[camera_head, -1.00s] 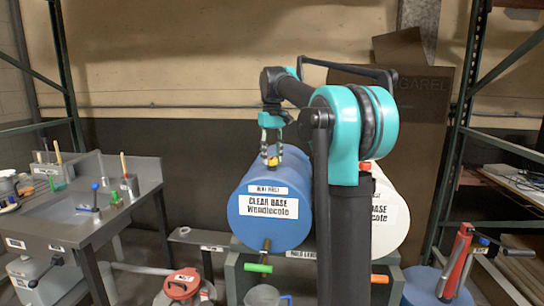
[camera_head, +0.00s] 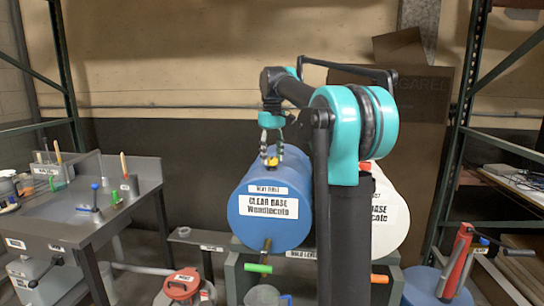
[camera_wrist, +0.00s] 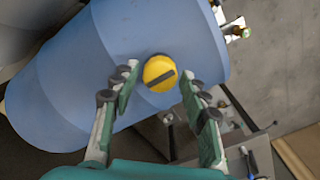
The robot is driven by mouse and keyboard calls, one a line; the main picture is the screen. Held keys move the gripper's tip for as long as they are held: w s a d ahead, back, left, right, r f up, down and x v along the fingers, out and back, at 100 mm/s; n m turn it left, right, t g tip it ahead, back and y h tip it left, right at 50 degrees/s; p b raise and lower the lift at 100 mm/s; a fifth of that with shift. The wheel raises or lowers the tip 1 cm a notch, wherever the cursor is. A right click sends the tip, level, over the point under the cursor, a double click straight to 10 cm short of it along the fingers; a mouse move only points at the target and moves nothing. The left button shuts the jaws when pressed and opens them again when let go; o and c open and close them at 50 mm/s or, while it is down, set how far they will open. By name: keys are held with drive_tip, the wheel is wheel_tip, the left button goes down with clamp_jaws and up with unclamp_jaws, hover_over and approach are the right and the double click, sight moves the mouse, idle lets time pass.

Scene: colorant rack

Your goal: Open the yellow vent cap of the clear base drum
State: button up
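The clear base drum (camera_head: 262,222) is blue, lies on its side and bears a white "CLEAR BASE Woodlocote" label. It also fills much of the wrist view (camera_wrist: 75,75). Its yellow vent cap (camera_wrist: 159,73) is round with a dark bar across its top, and sits on the drum's upper surface. In the head view the cap (camera_head: 272,161) is a small yellow spot. My gripper (camera_wrist: 162,84) is open and empty above the drum, its fingers on either side of the cap with gaps to it. Whether the cap is loosened cannot be told.
A white drum (camera_head: 390,215) lies to the right, partly behind my arm. A drum stand (camera_head: 234,272) holds the drums, with a green-handled tap (camera_head: 258,268) at the blue drum's front. A red-lidded can (camera_head: 184,284) is below.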

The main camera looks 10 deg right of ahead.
sight(272, 158)
drive_tip(key=shift+o, duration=0.6)
wheel_tip(272, 158, up, 12)
idle(0.5)
